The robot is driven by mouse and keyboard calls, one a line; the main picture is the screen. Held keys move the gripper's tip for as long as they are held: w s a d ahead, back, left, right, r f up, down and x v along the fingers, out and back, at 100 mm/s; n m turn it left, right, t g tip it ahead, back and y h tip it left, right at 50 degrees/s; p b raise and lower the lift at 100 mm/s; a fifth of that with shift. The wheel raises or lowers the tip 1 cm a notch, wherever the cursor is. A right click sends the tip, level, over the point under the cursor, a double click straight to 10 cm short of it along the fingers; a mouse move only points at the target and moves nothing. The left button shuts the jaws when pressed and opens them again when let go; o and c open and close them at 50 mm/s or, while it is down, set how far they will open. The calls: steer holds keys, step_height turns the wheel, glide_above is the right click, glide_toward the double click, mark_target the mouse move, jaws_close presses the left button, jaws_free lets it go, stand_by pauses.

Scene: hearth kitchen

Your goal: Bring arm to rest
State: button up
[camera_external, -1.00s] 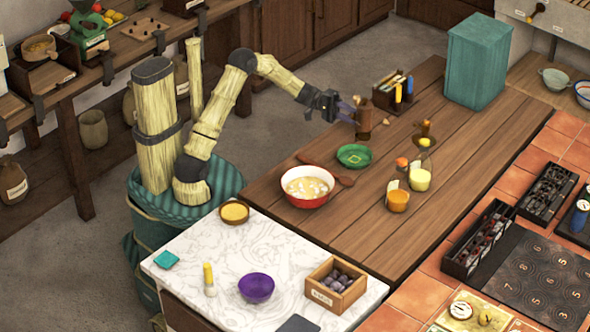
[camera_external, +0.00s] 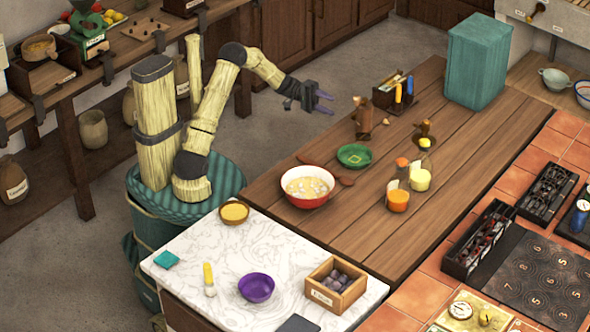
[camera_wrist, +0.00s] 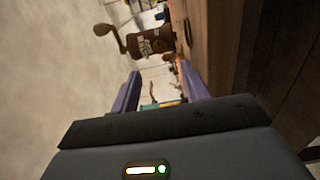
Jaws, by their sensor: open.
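My gripper (camera_external: 323,103) is open and empty in the external view. It hangs in the air off the left edge of the wooden table, a little left of a brown grinder-like item (camera_external: 363,118) that stands upright there. In the wrist view, my gripper's two purple fingers (camera_wrist: 160,92) are spread apart with nothing held between them. The brown item with its crank handle (camera_wrist: 150,43) shows beyond the fingers, apart from them.
The wooden table (camera_external: 400,160) holds a red bowl (camera_external: 306,203), a green plate (camera_external: 354,156), several jars, a utensil box (camera_external: 393,92) and a teal box (camera_external: 477,62). A marble counter (camera_external: 215,262) stands in front. Open floor (camera_external: 325,58) lies behind my arm.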

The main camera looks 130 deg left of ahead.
steer(key=shift+s, duration=1.25)
